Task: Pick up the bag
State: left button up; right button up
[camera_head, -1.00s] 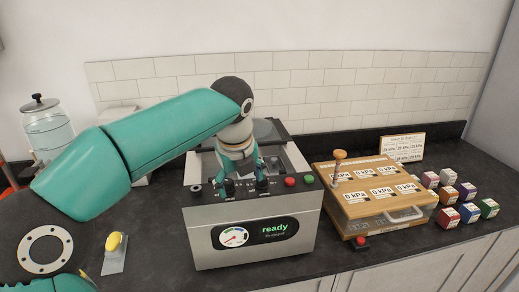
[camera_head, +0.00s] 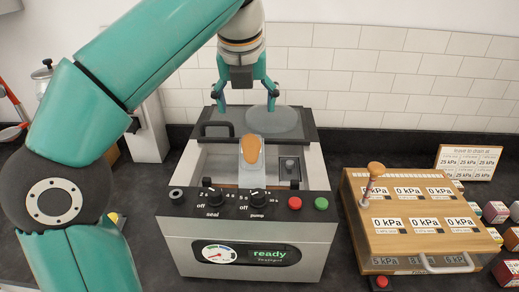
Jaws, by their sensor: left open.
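A small bag with an orange-brown filling (camera_head: 250,150) sits in the open chamber of the vacuum sealer (camera_head: 205,232), near its middle. The bag's lower part is partly hidden by the front panel and knobs. My left gripper (camera_head: 247,106) points down above the chamber, with its two teal fingers spread apart and nothing between them. In the picture its fingertips are above the bag, in front of the raised lid (camera_head: 300,118). My right gripper is not in view.
A wooden-topped box with "0 kPa" labels (camera_head: 410,190) and a knobbed lever (camera_head: 375,170) stands to the right. A tiled wall (camera_head: 400,75) closes off the back.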

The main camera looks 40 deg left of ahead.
pick_arm(q)
jog(key=b, duration=0.2)
send_near(252, 144)
jog(key=x, duration=0.5)
jog(key=shift+s+f, duration=0.15)
jog(key=shift+s, duration=0.25)
jog(key=shift+w+x, duration=0.15)
jog(key=shift+x, duration=1.25)
jog(key=shift+w+x, duration=0.15)
jog(key=shift+x, duration=1.2)
jog(key=c, duration=1.5)
jog(key=shift+o, duration=0.2)
jog(key=shift+r, duration=0.3)
